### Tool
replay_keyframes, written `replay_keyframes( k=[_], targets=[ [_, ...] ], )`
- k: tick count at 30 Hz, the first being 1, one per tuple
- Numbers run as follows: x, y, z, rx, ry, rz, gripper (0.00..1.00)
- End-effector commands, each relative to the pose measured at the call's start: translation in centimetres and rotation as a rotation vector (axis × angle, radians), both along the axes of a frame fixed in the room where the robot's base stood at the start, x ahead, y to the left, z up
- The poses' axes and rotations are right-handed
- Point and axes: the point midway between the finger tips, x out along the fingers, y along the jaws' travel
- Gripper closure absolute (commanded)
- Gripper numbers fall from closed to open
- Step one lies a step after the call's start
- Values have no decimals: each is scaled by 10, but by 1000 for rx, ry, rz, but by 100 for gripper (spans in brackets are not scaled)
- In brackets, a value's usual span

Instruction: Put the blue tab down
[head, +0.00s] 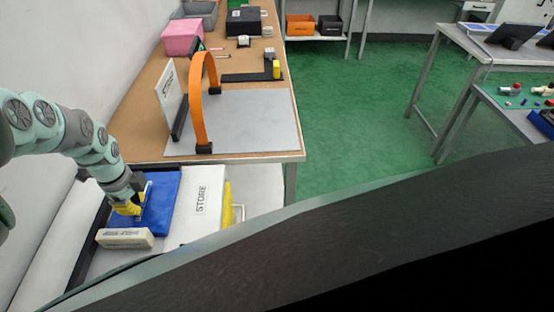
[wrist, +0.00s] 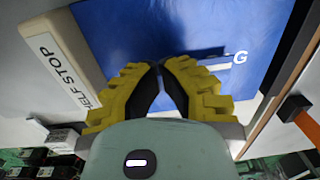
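A blue panel (head: 164,205) lies on the low ledge at the lower left; it also fills the upper middle of the wrist view (wrist: 120,25) and bears a white letter G. A narrow dark-blue raised strip (wrist: 207,53), apparently the blue tab, shows just beyond my fingertips. In the head view, a small upright piece stands by my gripper, too small to make out. My gripper (head: 128,208) has yellow fingers and hangs over the panel's left part. In the wrist view its fingertips (wrist: 160,67) nearly meet, with nothing visible between them. Whether they touch the tab is unclear.
An orange arched lever (head: 199,105) stands on the grey plate (head: 255,120) of the bench.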

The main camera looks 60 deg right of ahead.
Motion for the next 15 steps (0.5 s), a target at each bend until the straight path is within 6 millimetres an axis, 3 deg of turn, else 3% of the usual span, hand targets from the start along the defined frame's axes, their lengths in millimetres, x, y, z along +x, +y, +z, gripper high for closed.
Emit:
replay_keyframes(
  k=[2,13,15],
  targets=[
    [2,8,-10,-1,-1,4,100],
    [2,8,-13,-2,-3,0,100],
    [2,8,-11,-2,-3,0,90]
  ],
)
